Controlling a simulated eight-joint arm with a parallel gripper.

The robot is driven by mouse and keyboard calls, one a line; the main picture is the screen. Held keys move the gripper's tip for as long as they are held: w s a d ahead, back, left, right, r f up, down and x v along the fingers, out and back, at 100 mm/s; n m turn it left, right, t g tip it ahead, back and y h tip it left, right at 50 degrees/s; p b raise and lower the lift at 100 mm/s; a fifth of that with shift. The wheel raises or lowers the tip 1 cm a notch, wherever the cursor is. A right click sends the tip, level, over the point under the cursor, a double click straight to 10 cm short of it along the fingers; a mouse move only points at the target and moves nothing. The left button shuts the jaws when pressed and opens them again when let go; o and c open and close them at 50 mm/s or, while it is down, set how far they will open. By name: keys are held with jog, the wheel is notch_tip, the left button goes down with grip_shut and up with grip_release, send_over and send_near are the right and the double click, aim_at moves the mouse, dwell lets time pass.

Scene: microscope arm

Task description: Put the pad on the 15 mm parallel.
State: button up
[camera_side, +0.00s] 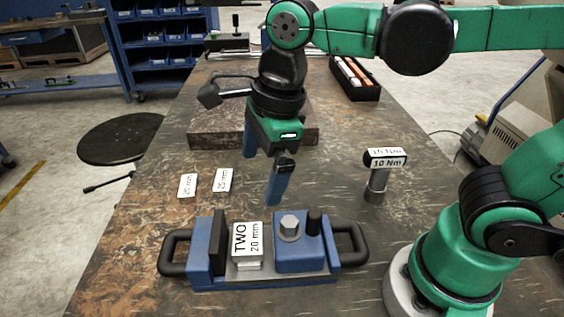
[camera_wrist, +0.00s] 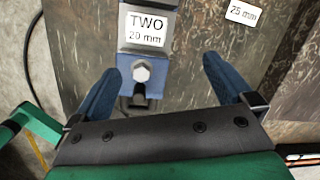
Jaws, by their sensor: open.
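My gripper (camera_side: 262,180) is open and empty above the bench, behind the blue vise (camera_side: 205,282). In the wrist view its two blue fingers (camera_wrist: 161,68) are spread apart, with the vise beyond them. A pale block labelled "TWO 20 mm" (camera_side: 247,245) sits between the vise jaws; its label also shows in the wrist view (camera_wrist: 144,30). Two white labelled pieces lie flat on the bench, a left one (camera_side: 187,185) and a right one (camera_side: 223,180). A "25 mm" label (camera_wrist: 243,12) shows in the wrist view. I cannot identify a pad or a 15 mm label.
A tool labelled "10 Nm" (camera_side: 377,185) stands upright right of my gripper. A flat brown plate (camera_side: 215,130) lies behind my gripper. A black tray (camera_side: 355,82) with bars is at the back. The vise has black handles at both ends. Bench left of the labelled pieces is clear.

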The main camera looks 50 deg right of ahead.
jog(key=d+f+n+t, duration=0.1)
jog(key=d+n, duration=0.4)
jog(key=n, duration=0.6)
jog(key=w+d+f+n+t+h, duration=0.1)
jog(key=d+n+t, duration=0.3)
jog(key=n, duration=0.8)
jog(key=shift+w+d+f, duration=0.15)
jog(key=shift+d+f, duration=0.2)
jog(key=shift+f, duration=0.05)
